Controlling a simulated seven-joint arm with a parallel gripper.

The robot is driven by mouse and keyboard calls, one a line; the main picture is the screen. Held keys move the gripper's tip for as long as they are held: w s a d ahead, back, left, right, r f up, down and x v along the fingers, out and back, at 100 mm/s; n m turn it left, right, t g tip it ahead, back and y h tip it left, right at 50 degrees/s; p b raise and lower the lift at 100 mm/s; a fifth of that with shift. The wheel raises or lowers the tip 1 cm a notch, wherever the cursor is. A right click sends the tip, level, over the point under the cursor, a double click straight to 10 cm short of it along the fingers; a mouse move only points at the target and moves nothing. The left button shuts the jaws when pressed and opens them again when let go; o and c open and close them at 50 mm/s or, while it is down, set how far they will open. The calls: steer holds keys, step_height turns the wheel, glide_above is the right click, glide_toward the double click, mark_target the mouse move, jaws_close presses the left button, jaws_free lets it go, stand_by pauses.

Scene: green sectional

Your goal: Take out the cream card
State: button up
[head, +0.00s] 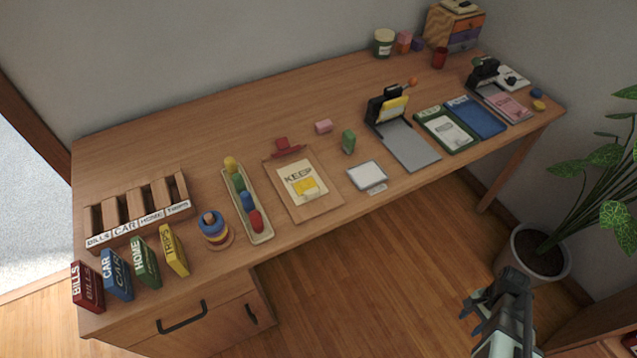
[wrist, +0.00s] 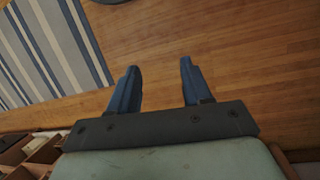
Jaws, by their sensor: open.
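A cream sheet (head: 296,173) marked KEEP lies on a brown clipboard (head: 317,208) with a red clip (head: 286,148), near the middle of the desk. A yellow piece (head: 308,188) lies on its lower part. A yellowish card-like piece (head: 393,108) also sits in a black upright device (head: 374,108) with a grey plate, to the right. I cannot tell for certain which is the cream card. My gripper (head: 497,297) is off the desk's front edge at lower right, far from both. In the wrist view its blue fingers (wrist: 160,84) are apart with only floor between them.
The desk (head: 230,120) also holds a labelled sorter (head: 140,222), coloured boxes, a tray of coloured pieces (head: 262,232), a ring stack (head: 214,228), green and blue folders (head: 472,117). A potted plant (head: 530,252) stands right, near my gripper. Open floor lies before the desk.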

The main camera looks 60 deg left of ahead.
steer(key=s+a+r+m+t+y, duration=0.1)
steer(key=a+r+t, duration=0.1)
steer(key=a+r, duration=1.4)
steer(key=s+a+r+t+y, duration=0.1)
steer(key=a+r, duration=1.1)
steer(key=a, duration=0.8)
steer(key=s+a+r, duration=0.9)
steer(key=s, duration=0.2)
steer(key=n, duration=0.3)
glide_above(311, 191)
steer(key=shift+h, duration=0.3)
step_height(311, 191, down, 6)
steer(key=shift+s+a+f, duration=0.1)
steer(key=shift+s+a, duration=0.05)
steer(key=shift+w+f, duration=0.2)
steer(key=shift+f, duration=2.35)
